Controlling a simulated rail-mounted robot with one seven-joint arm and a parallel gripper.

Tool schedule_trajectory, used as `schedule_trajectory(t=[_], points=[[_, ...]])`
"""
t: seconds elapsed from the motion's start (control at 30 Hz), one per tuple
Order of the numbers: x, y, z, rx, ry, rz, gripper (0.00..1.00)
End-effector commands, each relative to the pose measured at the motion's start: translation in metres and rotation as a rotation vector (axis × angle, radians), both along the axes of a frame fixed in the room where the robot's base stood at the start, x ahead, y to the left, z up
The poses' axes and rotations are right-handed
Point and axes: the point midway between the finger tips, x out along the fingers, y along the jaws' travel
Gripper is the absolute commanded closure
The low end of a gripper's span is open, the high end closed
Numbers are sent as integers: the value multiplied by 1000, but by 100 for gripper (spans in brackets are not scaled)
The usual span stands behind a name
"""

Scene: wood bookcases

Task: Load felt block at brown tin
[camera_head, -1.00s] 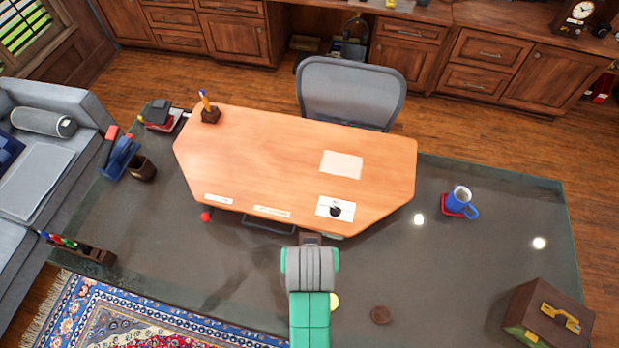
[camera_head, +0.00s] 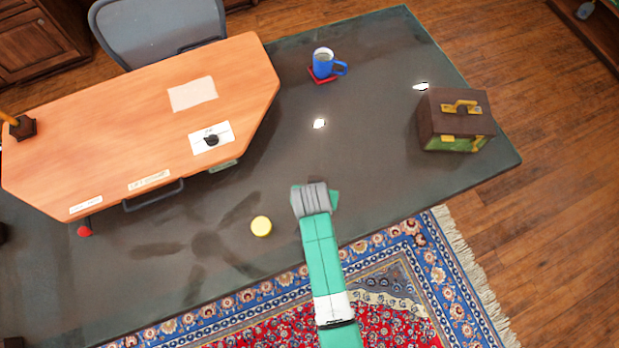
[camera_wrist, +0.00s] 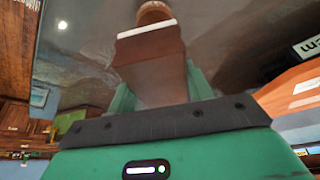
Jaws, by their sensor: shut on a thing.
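My gripper (camera_wrist: 162,88) is shut on a brown felt block (camera_wrist: 150,58) with a pale strip near its far end; one green finger shows on each side of it. The round brown tin (camera_wrist: 154,13) appears just beyond the block's far end in the wrist view, partly cut off by the top edge. I cannot tell whether block and tin touch. In the head view my gripper (camera_head: 316,192) is over the dark table, right of the yellow disc, and its wrist hides most of the block and tin.
A yellow round disc (camera_head: 261,226) lies on the dark tabletop (camera_head: 370,150). A blue mug (camera_head: 323,62) on a red coaster stands at the back. A brown and green box (camera_head: 455,125) with a handle is at right. The orange-brown desk panel (camera_head: 110,130) fills the left.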

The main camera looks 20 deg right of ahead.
Motion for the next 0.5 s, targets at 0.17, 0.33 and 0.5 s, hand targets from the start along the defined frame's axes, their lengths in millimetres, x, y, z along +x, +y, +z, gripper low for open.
schedule_trajectory(t=[0.17, 0.33, 0.5], points=[[0, 0, -4, 0, 0, 1, 68], [0, 1, -21, 0, 0, 1, 68], [0, 1, -44, 0, 0, 2, 68]])
